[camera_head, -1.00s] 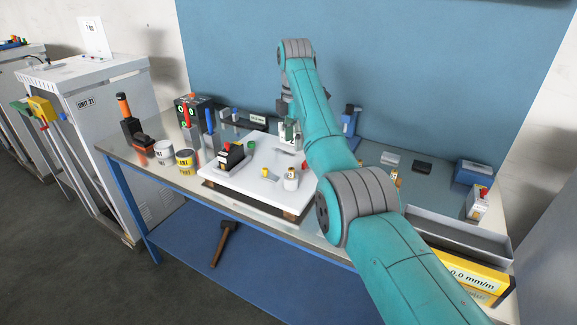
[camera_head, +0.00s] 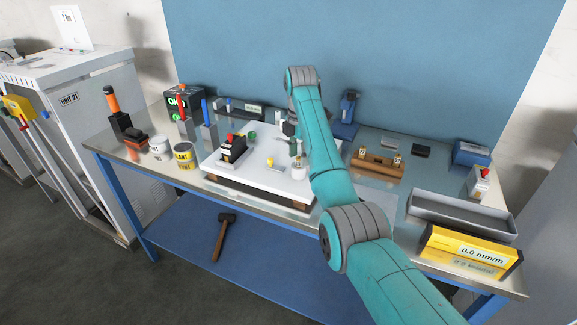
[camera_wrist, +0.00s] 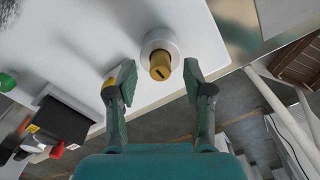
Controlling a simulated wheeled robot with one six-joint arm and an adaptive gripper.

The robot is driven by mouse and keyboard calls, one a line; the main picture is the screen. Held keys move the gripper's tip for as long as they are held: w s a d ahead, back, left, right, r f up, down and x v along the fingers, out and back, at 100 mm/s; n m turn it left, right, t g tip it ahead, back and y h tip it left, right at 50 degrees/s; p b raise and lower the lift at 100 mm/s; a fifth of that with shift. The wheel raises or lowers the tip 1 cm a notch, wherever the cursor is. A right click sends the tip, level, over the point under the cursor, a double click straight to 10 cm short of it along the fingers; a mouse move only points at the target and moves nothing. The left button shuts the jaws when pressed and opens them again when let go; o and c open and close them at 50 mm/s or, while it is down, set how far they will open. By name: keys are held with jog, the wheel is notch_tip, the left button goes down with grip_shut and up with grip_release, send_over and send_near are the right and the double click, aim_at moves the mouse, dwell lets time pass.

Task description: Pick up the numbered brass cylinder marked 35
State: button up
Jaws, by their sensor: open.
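A brass cylinder (camera_wrist: 160,66) stands at a round white holder (camera_wrist: 157,40) in the wrist view; a dark mark shows on its end, but I cannot read a number. My gripper (camera_wrist: 158,79) is open, with one finger on each side of the cylinder's near end and a gap to both. In the head view the white holder (camera_head: 299,173) stands on the right part of a white plate (camera_head: 255,182), and my gripper (camera_head: 297,148) is just above it. Two small brass-coloured pieces sit on a wooden rack (camera_head: 377,165) to the right; their markings are too small to read.
A black block with a red knob (camera_head: 232,150) stands on the plate's left side. A small yellow piece (camera_head: 270,161) lies near the holder. A grey tray (camera_head: 462,216) and a yellow box (camera_head: 470,252) are at the right. Cans (camera_head: 184,156) stand at the left.

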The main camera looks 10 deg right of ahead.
jog(key=shift+f, duration=0.45)
grip_shut()
jog(key=shift+r, duration=0.15)
